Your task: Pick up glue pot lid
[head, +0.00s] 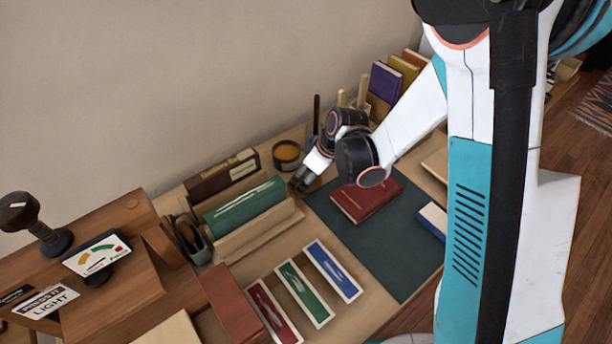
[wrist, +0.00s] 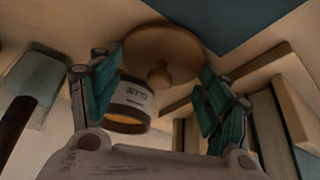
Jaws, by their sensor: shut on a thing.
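My gripper (head: 301,184) is low over the table beside the glue pot (head: 287,154) in the head view. The pot is dark, round and open, with amber glue showing. In the wrist view the glue pot lid (wrist: 160,50) is a round wooden disc with a small knob. The labelled pot (wrist: 128,108) shows behind the left finger, apart from the lid. In the head view the lid is hidden by my gripper. I cannot tell whether the lid touches the table.
A dark green mat (head: 395,235) with a red book (head: 365,197) lies to the right. Green (head: 245,207) and brown (head: 222,174) upright pieces stand left of the gripper. In the wrist view a brush-like tool (wrist: 32,85) is at the left. The wall stands close behind.

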